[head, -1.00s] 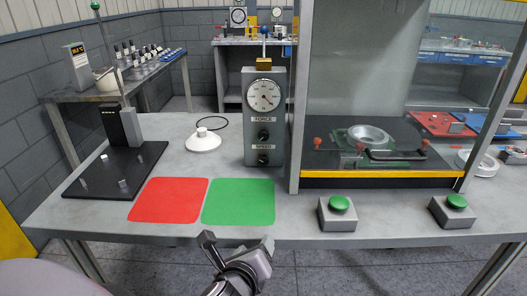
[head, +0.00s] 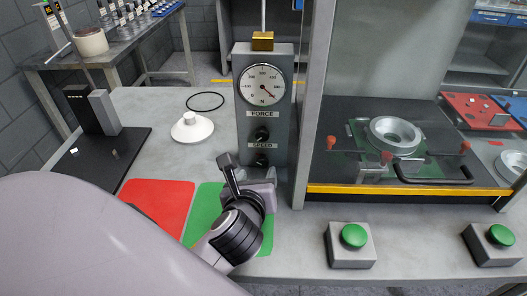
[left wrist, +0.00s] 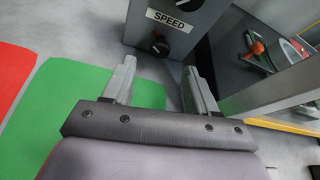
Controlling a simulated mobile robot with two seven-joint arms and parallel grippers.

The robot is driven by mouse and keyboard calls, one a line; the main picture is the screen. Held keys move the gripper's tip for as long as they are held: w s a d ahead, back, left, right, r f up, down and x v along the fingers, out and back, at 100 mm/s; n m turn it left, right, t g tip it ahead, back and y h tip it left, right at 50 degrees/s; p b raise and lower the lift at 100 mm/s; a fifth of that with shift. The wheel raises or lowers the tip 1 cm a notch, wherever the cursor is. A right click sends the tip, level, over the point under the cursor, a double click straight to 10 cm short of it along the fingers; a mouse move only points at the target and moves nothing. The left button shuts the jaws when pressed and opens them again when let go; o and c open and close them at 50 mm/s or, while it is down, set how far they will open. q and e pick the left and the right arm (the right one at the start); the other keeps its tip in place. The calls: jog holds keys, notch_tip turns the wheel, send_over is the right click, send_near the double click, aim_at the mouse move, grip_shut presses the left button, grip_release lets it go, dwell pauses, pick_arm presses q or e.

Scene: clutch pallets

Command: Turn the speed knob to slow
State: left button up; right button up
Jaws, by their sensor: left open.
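The speed knob (head: 262,161) is a black dial under the SPEED label, low on the front of the grey gauge box (head: 243,125). In the left wrist view the speed knob (left wrist: 160,46) shows ahead of the fingers, below its label. Its exact setting is too small to read. A force knob (head: 261,135) sits above it, below the round dial. My left gripper (left wrist: 160,85) is open and empty, its fingers apart and short of the knob. In the head view the left gripper (head: 248,172) is just in front of the box's lower part. My right gripper is not in view.
A green mat (head: 200,215) and a red mat (head: 155,205) lie left of the box. A metal frame post (head: 312,110) stands close on its right. Two green buttons (head: 353,236) (head: 501,235) are at the front edge. A white cone-shaped part (head: 192,127) lies behind the mats.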

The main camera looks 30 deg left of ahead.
aim_at(262, 163)
pick_arm(q)
jog(key=shift+x, duration=3.55)
jog(key=c, duration=1)
